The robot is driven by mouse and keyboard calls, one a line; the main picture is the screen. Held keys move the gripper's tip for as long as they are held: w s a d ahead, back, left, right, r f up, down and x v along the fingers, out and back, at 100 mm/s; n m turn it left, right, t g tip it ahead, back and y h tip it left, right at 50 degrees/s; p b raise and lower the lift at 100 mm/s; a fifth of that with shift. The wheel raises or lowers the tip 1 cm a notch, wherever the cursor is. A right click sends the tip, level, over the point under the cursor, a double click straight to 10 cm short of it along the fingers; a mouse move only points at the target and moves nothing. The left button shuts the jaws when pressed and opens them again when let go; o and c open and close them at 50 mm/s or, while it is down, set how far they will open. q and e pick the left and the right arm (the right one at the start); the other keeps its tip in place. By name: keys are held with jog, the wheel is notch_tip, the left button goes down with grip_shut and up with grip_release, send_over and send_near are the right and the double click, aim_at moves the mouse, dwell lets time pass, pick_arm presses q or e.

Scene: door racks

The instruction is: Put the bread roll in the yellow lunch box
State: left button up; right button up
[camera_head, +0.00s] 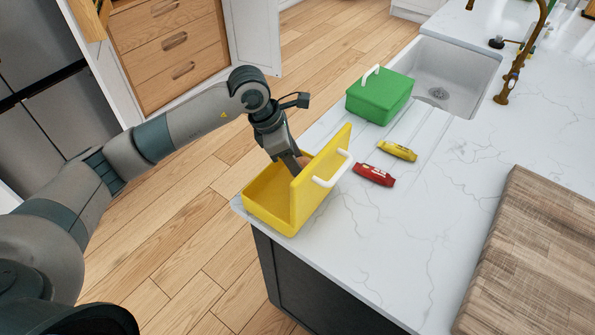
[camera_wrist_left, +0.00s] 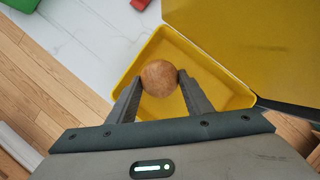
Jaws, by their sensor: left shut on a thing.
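The yellow lunch box (camera_head: 270,193) stands open at the counter's near left corner. Its lid, with a white handle, stands up on the box's right side. My left gripper (camera_head: 298,160) reaches over the box from the left. In the left wrist view the gripper (camera_wrist_left: 159,88) is shut on the round brown bread roll (camera_wrist_left: 159,76), with a finger on each side. The roll is over the box's open yellow tray (camera_wrist_left: 217,92); its height above the floor of the box is hard to tell. In the head view the roll is mostly hidden behind the gripper and lid. My right gripper is not in view.
A closed green lunch box (camera_head: 380,97) stands beside the sink (camera_head: 452,75). A red packet (camera_head: 373,175) and a yellow packet (camera_head: 397,151) lie right of the yellow box. A wooden board (camera_head: 535,255) lies at the right. The marble counter between is clear.

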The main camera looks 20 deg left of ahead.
pick_arm(q)
jog(key=shift+f, duration=0.1)
notch_tip(320, 180, down, 3)
jog(key=shift+r+p, duration=0.2)
jog(key=shift+p, duration=0.55)
jog(key=shift+f, duration=0.45)
jog(key=shift+f, duration=0.2)
jog(key=o, duration=1)
jog(key=shift+r, duration=0.1)
jog(key=shift+r, duration=0.2)
